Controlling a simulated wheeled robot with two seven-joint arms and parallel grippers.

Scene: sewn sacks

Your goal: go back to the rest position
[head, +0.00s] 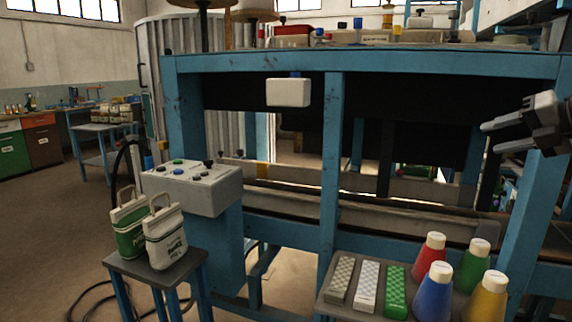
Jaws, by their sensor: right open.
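My right gripper (497,137) is at the right edge of the head view, raised in front of the blue machine frame. Its fingers point left and are apart, with nothing between them. It is above the rack with the cones and touches nothing. A green sack (128,228) and a white sack (166,240) stand upright side by side on a small stool (150,270) at the lower left, far from the gripper. My left gripper does not show.
A blue machine frame (333,180) fills the middle, with a grey control box (195,186) at its left. A low shelf (325,300) at the lower right holds patterned blocks and several colored cones, including a red cone (428,262). Floor at the left is mostly clear, with cables near the stool.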

